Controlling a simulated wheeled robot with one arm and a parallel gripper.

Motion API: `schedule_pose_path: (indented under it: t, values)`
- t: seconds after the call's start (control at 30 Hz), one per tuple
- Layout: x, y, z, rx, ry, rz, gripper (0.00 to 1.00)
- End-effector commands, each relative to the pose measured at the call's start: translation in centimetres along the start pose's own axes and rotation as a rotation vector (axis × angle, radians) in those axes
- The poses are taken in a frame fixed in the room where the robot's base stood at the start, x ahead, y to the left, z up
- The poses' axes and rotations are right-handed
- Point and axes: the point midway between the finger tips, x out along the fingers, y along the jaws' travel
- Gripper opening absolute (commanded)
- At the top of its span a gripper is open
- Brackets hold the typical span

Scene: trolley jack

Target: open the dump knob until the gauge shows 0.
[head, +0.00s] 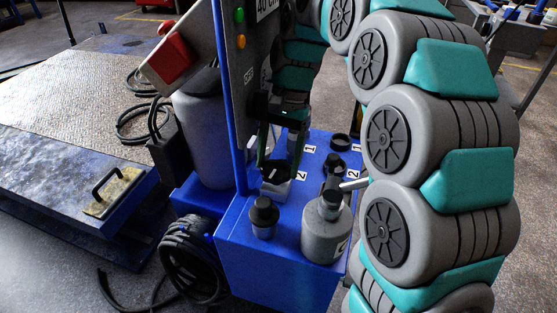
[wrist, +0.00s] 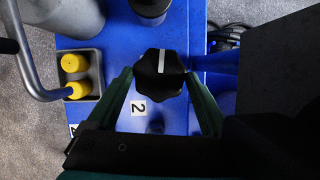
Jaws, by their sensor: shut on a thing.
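The dump knob is a black fluted knob (wrist: 150,83) with a white pointer line, which points almost straight up in the wrist view. A "2" label lies just below it on the blue top. In the head view the knob (head: 275,171) sits on a grey block on the blue unit. My gripper (wrist: 163,76) has its green fingers on either side of the knob, shut on it. In the head view my gripper (head: 274,166) reaches down onto the knob from above, partly hidden by dark arm parts. No gauge face can be made out in either view.
A grey bottle (head: 327,232) and a black-capped post (head: 263,216) stand close in front. A panel with a red button (head: 170,57) and lamps rises behind. Coiled cable (head: 192,262) lies on the floor. A low platform (head: 70,120) is at left. Yellow caps (wrist: 75,62) sit in a tray.

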Motion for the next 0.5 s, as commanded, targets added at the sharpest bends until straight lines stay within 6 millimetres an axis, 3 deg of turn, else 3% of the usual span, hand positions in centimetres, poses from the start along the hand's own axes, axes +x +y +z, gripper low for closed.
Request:
schedule_pose_path:
  t: [0.5]
  values:
    - [0.01,-0.04,-0.05,-0.071,0.002,0.030,0.29]
